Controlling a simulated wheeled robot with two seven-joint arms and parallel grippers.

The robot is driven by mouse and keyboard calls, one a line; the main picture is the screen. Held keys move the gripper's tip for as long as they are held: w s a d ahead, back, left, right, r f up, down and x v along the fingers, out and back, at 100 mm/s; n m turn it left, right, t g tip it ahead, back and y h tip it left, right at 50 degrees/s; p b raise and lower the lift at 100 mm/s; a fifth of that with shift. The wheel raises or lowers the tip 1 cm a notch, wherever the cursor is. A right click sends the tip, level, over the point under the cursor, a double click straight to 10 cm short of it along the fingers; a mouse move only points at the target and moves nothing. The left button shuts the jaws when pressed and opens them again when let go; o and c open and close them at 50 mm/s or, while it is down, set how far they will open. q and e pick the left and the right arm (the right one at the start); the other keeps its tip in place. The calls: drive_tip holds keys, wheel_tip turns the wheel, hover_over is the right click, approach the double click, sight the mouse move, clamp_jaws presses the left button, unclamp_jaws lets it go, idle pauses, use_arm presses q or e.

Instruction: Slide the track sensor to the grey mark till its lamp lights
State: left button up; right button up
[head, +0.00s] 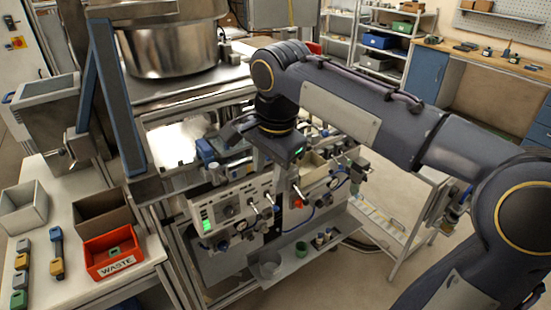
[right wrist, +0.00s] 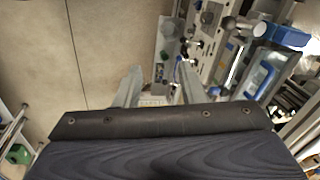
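My right gripper (head: 280,178) reaches in from the right over the front of the machine and points down at its track and fittings. In the right wrist view its two pale fingers (right wrist: 158,80) stand apart, with nothing clearly held between them. A blue block (head: 206,150) sits on the machine's upper rail, left of the gripper; I cannot tell whether it is the track sensor. I cannot make out the grey mark or the sensor's lamp; my arm hides part of the track. My left gripper is not in view.
A control panel (head: 228,212) with a lit green display is on the machine's front. A steel bowl (head: 170,48) stands above. A red WASTE bin (head: 110,257) and grey bin (head: 24,207) are on the left table.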

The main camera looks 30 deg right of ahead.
drive_tip(key=s+a+r+m+g, duration=0.1)
drive_tip(key=s+r+g, duration=0.1)
drive_tip(key=s+r, duration=0.2)
drive_tip(key=shift+s+p, duration=0.35)
drive_tip(key=shift+p, duration=0.1)
drive_tip(key=shift+a, duration=0.1)
drive_tip(key=n+t+h+b, duration=0.2)
drive_tip(key=n+t+b, duration=0.2)
drive_tip(key=t+b, duration=0.5)
approach(267, 160)
wheel_tip(267, 160, down, 3)
drive_tip(key=s+g+b, duration=0.1)
drive_tip(key=s, duration=0.1)
wheel_tip(267, 160, down, 4)
drive_tip(key=w+d+n+t+y+b, duration=0.3)
drive_tip(key=n+t+b, duration=0.75)
drive_tip(key=n, duration=0.25)
drive_tip(key=shift+g, duration=0.35)
drive_tip(key=w, duration=0.2)
drive_tip(key=w+b, duration=0.1)
drive_tip(key=w, duration=0.1)
drive_tip(key=w+a+b, duration=0.1)
drive_tip(key=w, duration=0.2)
drive_tip(key=shift+w+r, duration=0.1)
